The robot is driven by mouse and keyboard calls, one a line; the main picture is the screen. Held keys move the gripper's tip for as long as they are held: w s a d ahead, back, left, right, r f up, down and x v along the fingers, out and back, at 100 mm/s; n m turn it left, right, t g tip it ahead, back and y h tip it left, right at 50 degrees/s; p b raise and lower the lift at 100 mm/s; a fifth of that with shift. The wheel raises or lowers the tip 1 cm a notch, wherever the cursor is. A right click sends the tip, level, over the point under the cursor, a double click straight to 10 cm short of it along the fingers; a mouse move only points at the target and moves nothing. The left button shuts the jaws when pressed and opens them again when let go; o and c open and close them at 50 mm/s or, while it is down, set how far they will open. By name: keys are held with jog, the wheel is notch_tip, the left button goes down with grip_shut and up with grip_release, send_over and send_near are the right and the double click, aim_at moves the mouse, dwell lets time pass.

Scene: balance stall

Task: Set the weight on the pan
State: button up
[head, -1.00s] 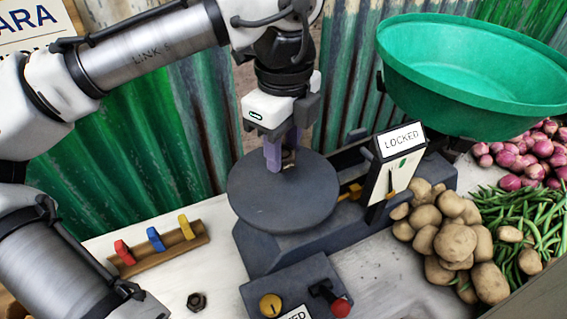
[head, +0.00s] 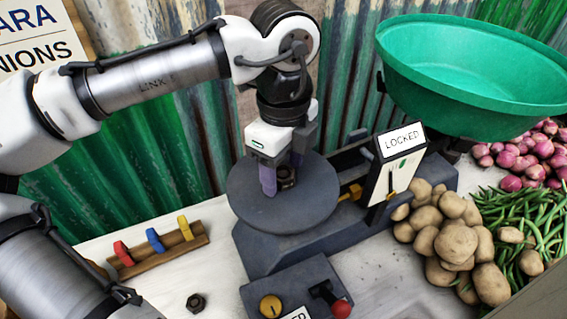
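The round dark grey pan (head: 252,205) of the balance lies flat, left of the balance's upright dial. A small dark weight (head: 287,181), like a nut, sits on the pan towards its far side. My gripper (head: 282,180) points down over the pan. Its purple-grey fingers are spread apart, with the weight between them and a gap visible beside it. The near finger partly hides the weight, so I cannot tell whether it touches.
The dial's sign (head: 402,141) reads LOCKED. A control box (head: 290,285) with a yellow knob and red-tipped lever stands in front. A wooden rack (head: 160,255) holds red, blue and yellow pieces. A loose nut (head: 196,302) lies nearby. Potatoes (head: 455,243) and a green bowl (head: 470,85) are right.

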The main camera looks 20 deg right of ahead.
aim_at(284, 172)
notch_tip(284, 172, up, 12)
jog(key=shift+r+p, duration=0.15)
jog(key=shift+p, duration=0.3)
dwell(0.5)
